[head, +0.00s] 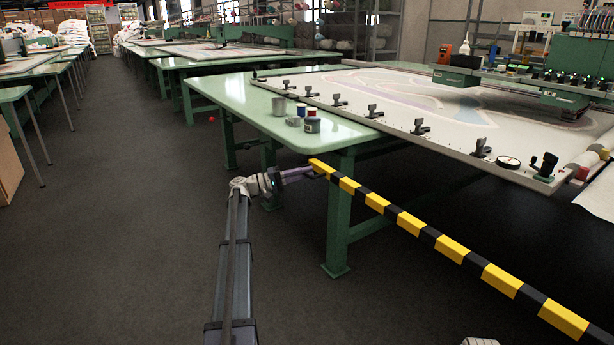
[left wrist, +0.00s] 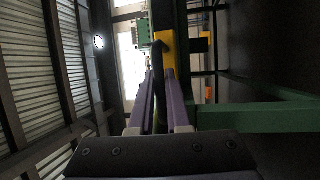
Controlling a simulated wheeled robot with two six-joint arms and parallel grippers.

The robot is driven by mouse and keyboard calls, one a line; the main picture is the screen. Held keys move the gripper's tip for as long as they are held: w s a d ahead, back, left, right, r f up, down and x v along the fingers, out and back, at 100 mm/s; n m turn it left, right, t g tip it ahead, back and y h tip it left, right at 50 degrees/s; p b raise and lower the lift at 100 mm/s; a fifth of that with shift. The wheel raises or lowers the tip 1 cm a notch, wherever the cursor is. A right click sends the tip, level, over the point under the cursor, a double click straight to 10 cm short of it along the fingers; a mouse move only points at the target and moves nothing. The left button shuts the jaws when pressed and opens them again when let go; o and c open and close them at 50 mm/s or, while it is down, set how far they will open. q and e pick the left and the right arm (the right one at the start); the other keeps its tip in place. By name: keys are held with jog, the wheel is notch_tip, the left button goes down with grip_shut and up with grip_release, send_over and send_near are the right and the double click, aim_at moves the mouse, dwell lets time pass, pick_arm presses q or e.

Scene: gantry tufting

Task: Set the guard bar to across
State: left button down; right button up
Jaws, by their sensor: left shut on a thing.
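The guard bar (head: 400,220) is a long bar striped yellow and black. My left gripper (head: 312,172) has purple fingers and is shut at the bar's left end. In the left wrist view the fingers (left wrist: 160,95) close around a dark piece, with a yellow part of the bar (left wrist: 168,55) just beyond. The bar's far-right end is out of view.
The green table (head: 245,100) carries several small cans (head: 312,122) near its corner. A white tufting frame (head: 450,150) with clamps lies behind the bar. A green table leg (head: 340,215) stands close behind my left gripper. The dark floor (head: 130,240) to the left is clear.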

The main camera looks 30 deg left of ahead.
pick_arm(q)
jog(key=shift+w+a, duration=0.1)
jog(key=shift+a, duration=0.2)
jog(key=c, duration=0.9)
grip_release()
jog(key=b+v, duration=0.1)
jog(key=v, duration=0.6)
jog(key=shift+s+a, duration=0.25)
jog(key=shift+a, duration=0.05)
jog(key=shift+s+a, duration=0.1)
